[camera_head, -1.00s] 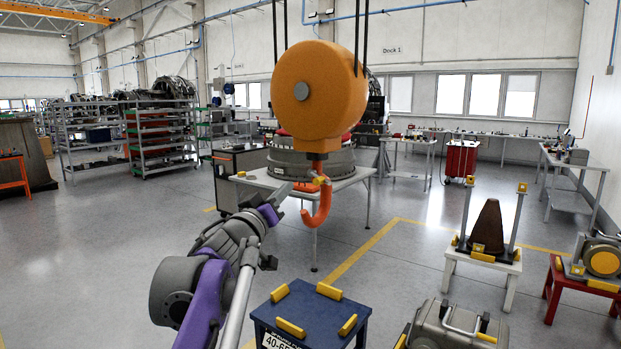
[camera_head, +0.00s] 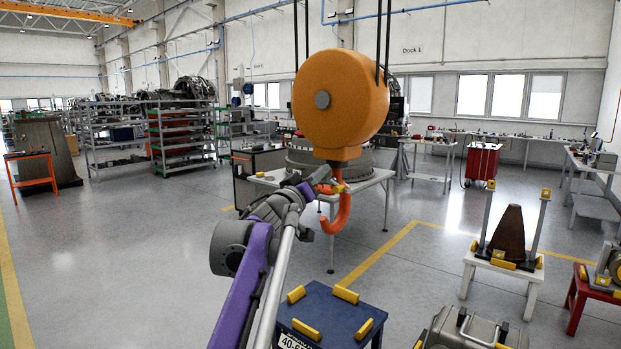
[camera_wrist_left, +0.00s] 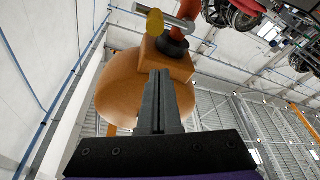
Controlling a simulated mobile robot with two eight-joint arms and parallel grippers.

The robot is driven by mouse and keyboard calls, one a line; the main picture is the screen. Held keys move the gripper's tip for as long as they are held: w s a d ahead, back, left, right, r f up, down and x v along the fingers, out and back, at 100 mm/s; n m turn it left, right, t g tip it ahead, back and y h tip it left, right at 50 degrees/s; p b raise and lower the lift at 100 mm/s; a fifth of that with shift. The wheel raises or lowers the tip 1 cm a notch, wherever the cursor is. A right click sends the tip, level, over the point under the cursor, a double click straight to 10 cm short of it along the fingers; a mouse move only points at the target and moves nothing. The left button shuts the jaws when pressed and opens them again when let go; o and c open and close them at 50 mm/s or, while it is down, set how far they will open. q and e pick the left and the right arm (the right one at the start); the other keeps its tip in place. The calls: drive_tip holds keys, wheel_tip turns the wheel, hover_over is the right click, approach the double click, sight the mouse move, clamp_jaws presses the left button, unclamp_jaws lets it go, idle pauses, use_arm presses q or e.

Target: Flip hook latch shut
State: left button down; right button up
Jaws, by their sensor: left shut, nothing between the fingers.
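The orange-red crane hook (camera_head: 340,216) hangs below the big orange hoist block (camera_head: 341,103). A small yellow-tipped latch piece (camera_head: 338,188) shows at the hook's throat, partly behind my gripper; whether it is open or closed is unclear. My left gripper (camera_head: 324,176) is shut and empty, its tips at the upper part of the hook in the picture; contact cannot be told. In the left wrist view the shut fingers (camera_wrist_left: 160,76) point at the block's underside. The hook's red shank (camera_wrist_left: 182,18) and a grey rod with a yellow end (camera_wrist_left: 155,22) show above them. My right gripper is out of view.
A grey table (camera_head: 376,181) with a large engine ring stands behind the hook. A blue stand (camera_head: 330,309) with yellow pads is below it at the front. A white stand (camera_head: 504,265) with a brown cone is right. Open floor lies left.

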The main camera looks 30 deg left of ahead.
sight(337, 187)
use_arm(q)
drive_tip(key=f, duration=0.1)
drive_tip(key=w+d+f, duration=0.1)
drive_tip(key=w+f, duration=0.1)
drive_tip(key=shift+d, duration=0.3)
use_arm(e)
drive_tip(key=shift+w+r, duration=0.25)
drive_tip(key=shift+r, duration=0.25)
use_arm(q)
drive_tip(key=shift+s, duration=0.1)
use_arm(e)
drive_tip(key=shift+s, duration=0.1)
